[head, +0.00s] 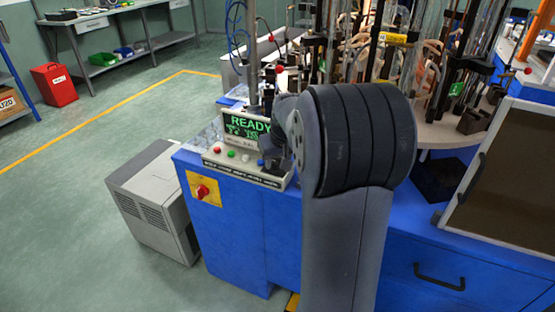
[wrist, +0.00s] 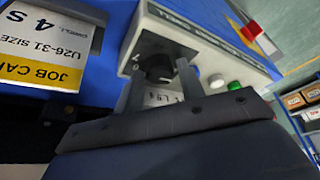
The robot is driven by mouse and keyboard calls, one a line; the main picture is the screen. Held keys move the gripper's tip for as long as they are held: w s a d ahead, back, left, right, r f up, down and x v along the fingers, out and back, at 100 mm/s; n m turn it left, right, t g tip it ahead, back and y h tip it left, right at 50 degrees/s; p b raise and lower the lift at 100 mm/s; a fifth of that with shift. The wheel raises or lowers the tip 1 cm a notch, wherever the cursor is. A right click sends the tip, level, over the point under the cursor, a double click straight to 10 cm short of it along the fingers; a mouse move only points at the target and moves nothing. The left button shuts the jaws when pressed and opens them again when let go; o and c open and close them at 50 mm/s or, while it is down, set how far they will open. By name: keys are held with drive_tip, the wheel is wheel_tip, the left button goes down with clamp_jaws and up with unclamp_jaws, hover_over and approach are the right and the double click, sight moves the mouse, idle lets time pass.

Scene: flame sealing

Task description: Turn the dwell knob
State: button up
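The dwell knob (wrist: 156,73) is a dark round knob on the sloped face of a beige control box (wrist: 225,55), seen in the wrist view. My gripper (wrist: 161,67) has one finger on each side of the knob. The fingers stand apart, with a small gap seeming to show beside the knob; I cannot tell whether either touches it. In the head view the control box (head: 240,170) sits on the blue bench front under a green READY display (head: 247,126). My arm hides the knob there.
White (wrist: 216,81) and green (wrist: 235,87) buttons sit close beside the right finger. A job card (wrist: 45,45) lies left of the box. A red emergency stop (head: 202,191) is on the bench side. Glass tubes and fixtures crowd the turntable (head: 450,133) behind my arm.

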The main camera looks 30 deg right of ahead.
drive_tip(key=c, duration=0.6)
drive_tip(key=m+h+p, duration=0.1)
drive_tip(key=m, duration=0.1)
drive_tip(key=shift+a+r+m, duration=0.1)
drive_tip(key=shift+a+m, duration=0.05)
drive_tip(key=shift+m, duration=0.25)
drive_tip(key=m+g+h, duration=0.1)
drive_tip(key=m, duration=0.2)
drive_tip(key=shift+w+a+m+p, duration=0.1)
drive_tip(key=shift+m+p, duration=0.2)
drive_tip(key=m+h, duration=0.1)
drive_tip(key=m, duration=0.2)
drive_tip(key=shift+w+m+g, duration=0.1)
drive_tip(key=shift+m+g, duration=0.2)
drive_tip(key=shift+g, duration=0.1)
drive_tip(key=m, duration=0.2)
drive_tip(key=m+g, duration=0.1)
drive_tip(key=m, duration=0.1)
drive_tip(key=shift+w+a+g+h, duration=0.1)
drive_tip(key=shift+g+h, duration=0.2)
drive_tip(key=shift+h, duration=0.1)
